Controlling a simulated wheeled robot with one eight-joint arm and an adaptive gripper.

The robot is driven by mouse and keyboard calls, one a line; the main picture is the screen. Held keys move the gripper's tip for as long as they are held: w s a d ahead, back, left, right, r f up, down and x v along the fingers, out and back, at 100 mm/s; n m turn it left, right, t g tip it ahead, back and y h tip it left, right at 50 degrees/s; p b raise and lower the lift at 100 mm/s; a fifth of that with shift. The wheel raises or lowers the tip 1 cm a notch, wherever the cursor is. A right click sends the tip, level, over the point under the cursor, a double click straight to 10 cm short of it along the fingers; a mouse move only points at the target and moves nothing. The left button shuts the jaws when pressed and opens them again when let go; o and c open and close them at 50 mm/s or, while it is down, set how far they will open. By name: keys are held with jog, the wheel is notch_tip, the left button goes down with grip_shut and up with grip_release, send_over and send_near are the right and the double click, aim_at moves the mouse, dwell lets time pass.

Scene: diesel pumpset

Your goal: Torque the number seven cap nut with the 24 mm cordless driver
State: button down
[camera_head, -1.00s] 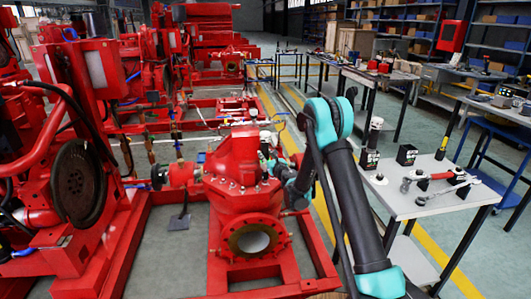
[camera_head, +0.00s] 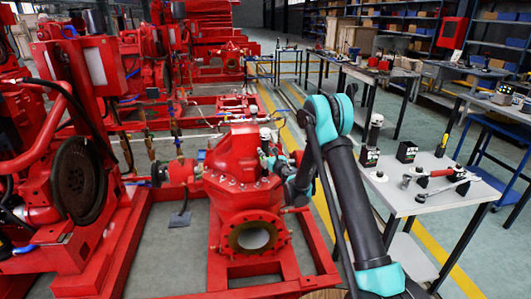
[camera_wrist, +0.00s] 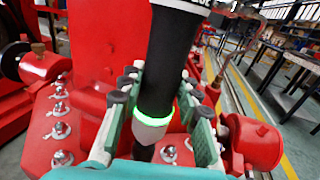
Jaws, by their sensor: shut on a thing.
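My gripper (camera_wrist: 162,92) has teal fingers with dark pads. It is shut around the body of a black cordless driver (camera_wrist: 174,50), which has a glowing green ring and a pale nose. The driver points down to the red pump casing (camera_head: 240,165), between the bolted flange rows. Several bright cap nuts (camera_wrist: 60,107) stand in a row on the flange at left. Another cap nut (camera_wrist: 169,154) shows just right of the driver's dark tip. The tip's lower end is hidden behind my gripper, so I cannot tell whether it sits on a nut. No nut numbers are readable.
A grey tool table (camera_head: 425,205) stands at right, with a torque wrench (camera_head: 432,177), another upright tool (camera_head: 375,135) and a black block (camera_head: 407,152). A red engine (camera_head: 75,175) stands at left. A red pipe fitting (camera_wrist: 258,145) is close right of my gripper.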

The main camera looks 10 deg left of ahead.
jog(key=shift+f, duration=1.45)
dwell(2.1)
